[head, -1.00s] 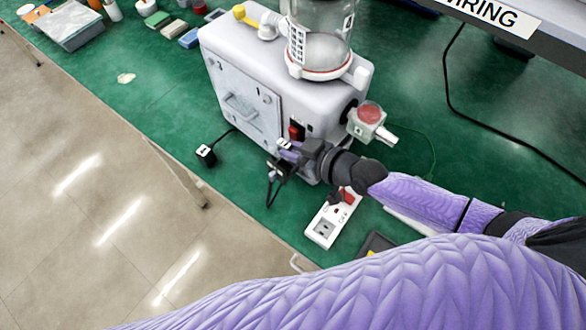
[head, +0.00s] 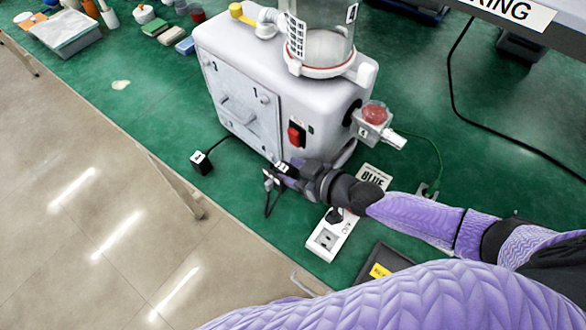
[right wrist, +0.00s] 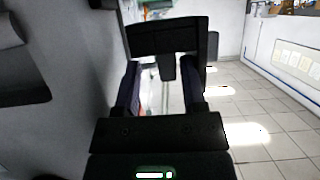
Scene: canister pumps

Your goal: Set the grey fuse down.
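My right gripper (head: 280,175) is at the lower front corner of the white canister pump (head: 235,100), low over the green bench. In the right wrist view its two dark fingers (right wrist: 161,85) stand apart, with a dark block across their tips and a small dark piece between them. I cannot tell whether that block is something held or part of the gripper. I cannot make out the grey fuse in either view; the gripper and wrist may hide it. My left gripper is not in view.
A dark yellow-marked tray (head: 383,262) is near the bench edge. Bare green bench (head: 150,120) lies left of the pump.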

